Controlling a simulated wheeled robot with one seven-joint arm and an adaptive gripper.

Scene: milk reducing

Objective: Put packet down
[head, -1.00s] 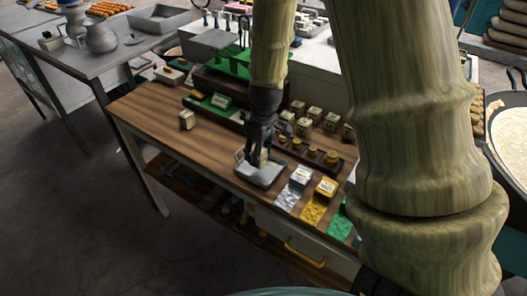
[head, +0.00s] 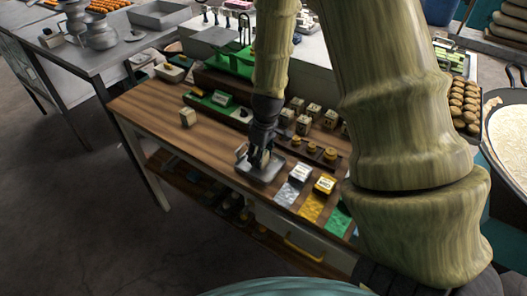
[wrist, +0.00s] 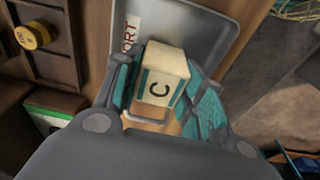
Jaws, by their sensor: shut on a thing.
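A cream packet (wrist: 164,75) marked with a black C sits between the fingers of my gripper (wrist: 160,95) in the wrist view. The fingers have teal pads and are shut on the packet's sides. A grey metal tray (wrist: 208,22) with a label ending in ORT lies behind and below the packet. In the head view my gripper (head: 262,156) points down over the tray (head: 268,178) near the table's front edge. The packet is mostly hidden by the fingers there. I cannot tell whether its underside touches the tray.
The wooden table (head: 165,125) is clear to the left, apart from one small packet (head: 188,117). Silver, gold and green mats (head: 312,207) lie right of the tray. A dark rack with yellow-topped weights (head: 312,149) and several packets (head: 303,122) stand behind.

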